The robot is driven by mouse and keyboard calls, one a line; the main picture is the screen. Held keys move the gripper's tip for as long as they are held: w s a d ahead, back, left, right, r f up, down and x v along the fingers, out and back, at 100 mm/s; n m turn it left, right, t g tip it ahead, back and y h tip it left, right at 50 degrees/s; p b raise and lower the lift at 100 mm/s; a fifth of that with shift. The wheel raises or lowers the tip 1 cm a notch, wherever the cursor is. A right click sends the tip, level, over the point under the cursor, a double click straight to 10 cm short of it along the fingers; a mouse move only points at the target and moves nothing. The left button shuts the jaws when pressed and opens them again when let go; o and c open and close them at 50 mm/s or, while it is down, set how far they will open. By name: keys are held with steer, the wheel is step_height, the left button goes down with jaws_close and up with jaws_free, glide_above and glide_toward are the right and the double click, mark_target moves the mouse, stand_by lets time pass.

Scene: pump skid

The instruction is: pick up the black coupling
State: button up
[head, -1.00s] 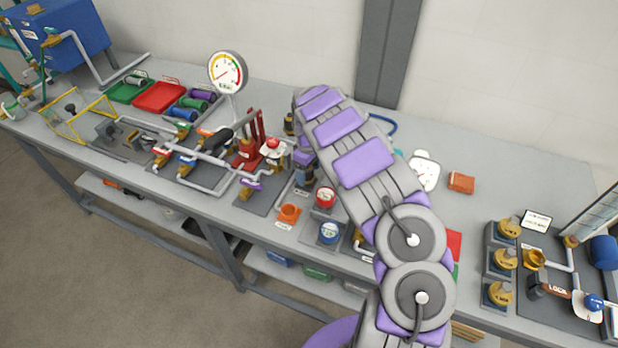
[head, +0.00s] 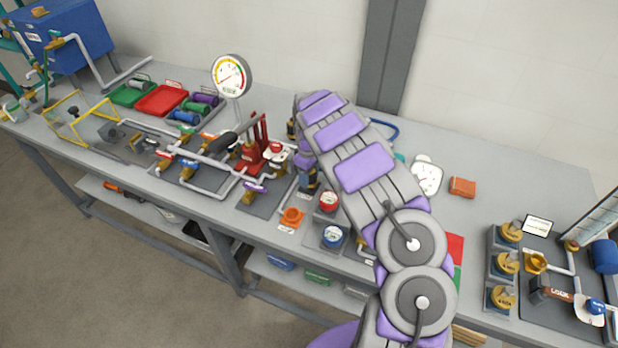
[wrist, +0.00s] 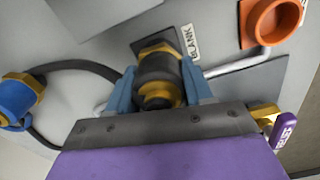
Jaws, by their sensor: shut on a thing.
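The black coupling (wrist: 158,68) shows in the wrist view as a dark cylinder with brass-coloured ends. It sits between the two blue fingers of my gripper (wrist: 160,88), which are shut on it from both sides. I cannot tell whether the coupling touches that plate.
An orange socket (wrist: 270,20) is at upper right in the wrist view, with a purple-handled valve (wrist: 284,132) at lower right. A blue fitting (wrist: 16,104) with a black hose is at left. A pressure gauge (head: 231,76) stands behind the pipework in the head view.

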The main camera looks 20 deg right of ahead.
step_height(320, 180, up, 4)
steer(key=shift+f+p, duration=0.25)
steer(key=shift+p, duration=0.4)
steer(key=s+a, duration=0.3)
steer(key=a, duration=0.1)
steer(key=s+a+r+p, duration=0.1)
steer(key=s+a, duration=0.2)
steer(key=s, duration=0.1)
steer(key=s+a+p, duration=0.1)
steer(key=s+a, duration=0.3)
steer(key=shift+a+r, duration=0.25)
steer(key=shift+a, duration=0.05)
